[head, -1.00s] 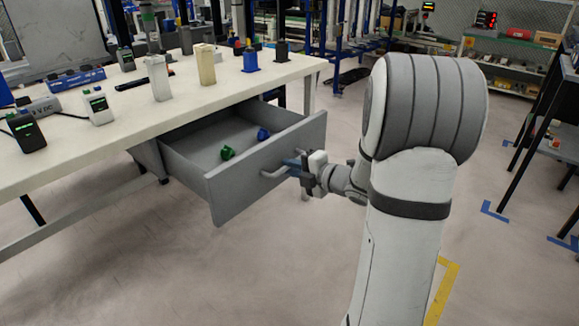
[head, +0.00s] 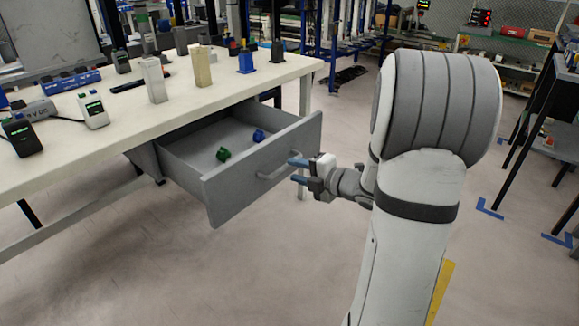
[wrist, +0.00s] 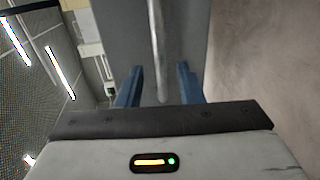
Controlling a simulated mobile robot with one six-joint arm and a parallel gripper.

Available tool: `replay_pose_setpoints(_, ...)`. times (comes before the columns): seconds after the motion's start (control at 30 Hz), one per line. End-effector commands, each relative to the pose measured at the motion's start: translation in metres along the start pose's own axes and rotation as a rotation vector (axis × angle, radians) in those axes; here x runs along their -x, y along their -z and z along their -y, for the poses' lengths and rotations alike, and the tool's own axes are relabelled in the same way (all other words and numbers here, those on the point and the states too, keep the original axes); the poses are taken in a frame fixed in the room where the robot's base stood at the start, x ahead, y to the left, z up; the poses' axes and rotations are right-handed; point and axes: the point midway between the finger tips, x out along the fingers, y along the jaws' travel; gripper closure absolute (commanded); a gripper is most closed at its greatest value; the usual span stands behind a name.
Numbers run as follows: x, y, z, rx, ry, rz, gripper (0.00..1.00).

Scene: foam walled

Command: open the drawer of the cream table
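The cream table (head: 190,112) stands at the left in the head view. Its grey drawer (head: 238,190) is pulled well out under the tabletop, with a green item (head: 223,154) and a blue item (head: 258,135) inside. A pale bar handle (head: 278,168) is on the drawer front; it also shows in the wrist view (wrist: 158,50). My gripper (head: 299,171) is just to the right of the handle, its blue fingers pointing at the drawer. In the wrist view the fingers (wrist: 158,85) are apart, with the handle's end seen between them. Nothing is gripped.
On the tabletop are several blocks, black and white devices (head: 93,109) and a blue block (head: 246,63). A dark shelf frame (head: 535,110) stands at the far right. The floor (head: 270,270) in front of the drawer is clear.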

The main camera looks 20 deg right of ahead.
Motion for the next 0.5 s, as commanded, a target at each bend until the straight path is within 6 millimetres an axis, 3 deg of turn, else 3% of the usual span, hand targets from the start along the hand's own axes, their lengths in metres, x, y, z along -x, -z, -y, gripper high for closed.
replay_pose_setpoints(0.2,0.034,-0.001,-0.002,-0.001,0.000,0.003,0.67)
replay_pose_setpoints(0.5,0.043,0.001,0.000,0.000,0.000,-0.001,0.67)
